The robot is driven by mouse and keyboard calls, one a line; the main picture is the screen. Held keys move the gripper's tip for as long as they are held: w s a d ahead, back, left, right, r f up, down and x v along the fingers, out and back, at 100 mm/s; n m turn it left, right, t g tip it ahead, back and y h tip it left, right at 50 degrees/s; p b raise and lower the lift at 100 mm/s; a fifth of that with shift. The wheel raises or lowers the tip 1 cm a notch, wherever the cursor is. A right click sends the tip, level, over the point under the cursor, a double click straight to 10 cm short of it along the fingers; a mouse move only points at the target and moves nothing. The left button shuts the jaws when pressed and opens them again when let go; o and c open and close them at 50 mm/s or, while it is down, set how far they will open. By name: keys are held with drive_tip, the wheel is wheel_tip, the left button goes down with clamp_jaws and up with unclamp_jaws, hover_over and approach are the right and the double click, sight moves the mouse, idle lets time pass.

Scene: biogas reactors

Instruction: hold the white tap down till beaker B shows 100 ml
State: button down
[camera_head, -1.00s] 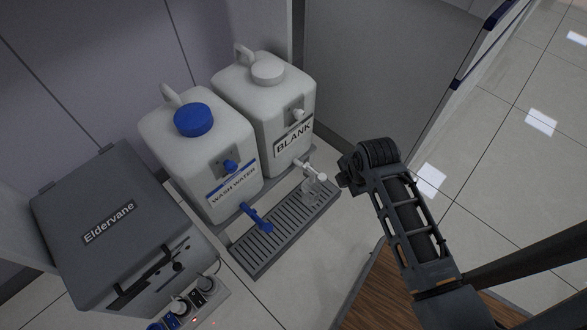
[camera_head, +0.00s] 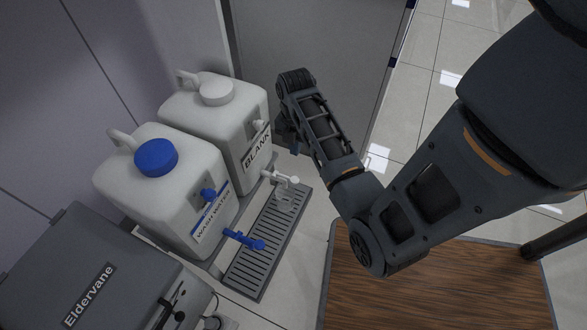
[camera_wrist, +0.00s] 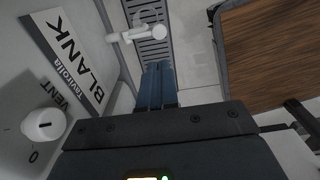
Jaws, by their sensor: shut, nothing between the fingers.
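The white tap (camera_head: 284,178) sticks out from the base of the white BLANK container (camera_head: 216,118). It also shows in the wrist view (camera_wrist: 140,33), just beyond my fingertips. A small clear beaker (camera_head: 287,200) seems to stand under the tap on the drip grate (camera_head: 258,250); its letter, marks and level cannot be read. My gripper (camera_wrist: 157,68) is shut and empty, its two blue-grey fingers side by side and pointing at the tap, with a gap visible. In the head view it is mostly hidden behind my wrist, beside the BLANK container.
The WASH WATER container (camera_head: 160,190) with a blue cap and blue tap (camera_head: 244,239) stands left of the BLANK one. A grey Eldervane box (camera_head: 95,280) is at the lower left. A white vent knob (camera_wrist: 43,124) is close to my gripper. A wooden surface (camera_head: 430,290) lies to the right.

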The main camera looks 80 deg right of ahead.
sight(295, 179)
wheel_tip(295, 179, down, 14)
drive_tip(key=b, duration=0.6)
